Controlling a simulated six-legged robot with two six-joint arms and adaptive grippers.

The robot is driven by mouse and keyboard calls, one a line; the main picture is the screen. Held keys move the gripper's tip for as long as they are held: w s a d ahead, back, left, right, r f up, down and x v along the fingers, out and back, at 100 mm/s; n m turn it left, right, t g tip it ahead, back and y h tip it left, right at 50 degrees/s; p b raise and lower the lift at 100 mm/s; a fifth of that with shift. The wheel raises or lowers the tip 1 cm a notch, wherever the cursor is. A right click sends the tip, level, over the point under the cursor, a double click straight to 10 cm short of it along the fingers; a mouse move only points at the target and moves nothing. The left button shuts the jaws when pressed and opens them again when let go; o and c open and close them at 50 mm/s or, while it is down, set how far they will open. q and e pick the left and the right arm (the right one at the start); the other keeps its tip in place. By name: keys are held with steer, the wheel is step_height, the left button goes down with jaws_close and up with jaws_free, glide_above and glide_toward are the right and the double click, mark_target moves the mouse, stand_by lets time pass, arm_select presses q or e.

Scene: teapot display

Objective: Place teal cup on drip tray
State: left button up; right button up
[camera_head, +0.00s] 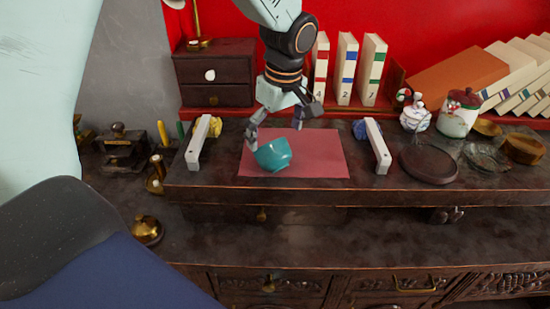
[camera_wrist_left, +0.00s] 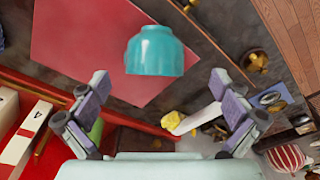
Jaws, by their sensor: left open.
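The teal cup (camera_head: 273,154) is over the near left part of the red mat (camera_head: 325,150), tilted in the head view. I cannot tell whether it rests fully on the mat. My left gripper (camera_head: 274,128) is just behind and above it, with its fingers spread. In the left wrist view the cup (camera_wrist_left: 155,52) lies beyond the open fingertips (camera_wrist_left: 159,85), with nothing between them. A dark round tray (camera_head: 429,164), which looks like the drip tray, lies empty to the right of the mat. My right gripper is not in view.
White bars (camera_head: 198,143) and (camera_head: 377,146) flank the mat. A red-topped jar (camera_head: 458,113), a small figured pot (camera_head: 415,113) and brown dishes (camera_head: 524,149) stand around the round tray. Books (camera_head: 346,70) and a dark drawer box (camera_head: 215,74) are behind. The shelf's front edge is close below the mat.

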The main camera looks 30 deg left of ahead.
mark_target(274, 156)
arm_select(q)
steer(key=f, duration=0.2)
steer(key=w+a+f+b, duration=0.1)
steer(key=f, duration=0.4)
steer(key=shift+w+a+f+b, duration=0.15)
steer(key=shift+f+b, duration=0.25)
steer(key=shift+d+r, duration=0.15)
steer(key=shift+d, duration=0.05)
steer(key=shift+a, duration=0.15)
steer(key=c, duration=1.4)
steer(key=shift+c, duration=0.2)
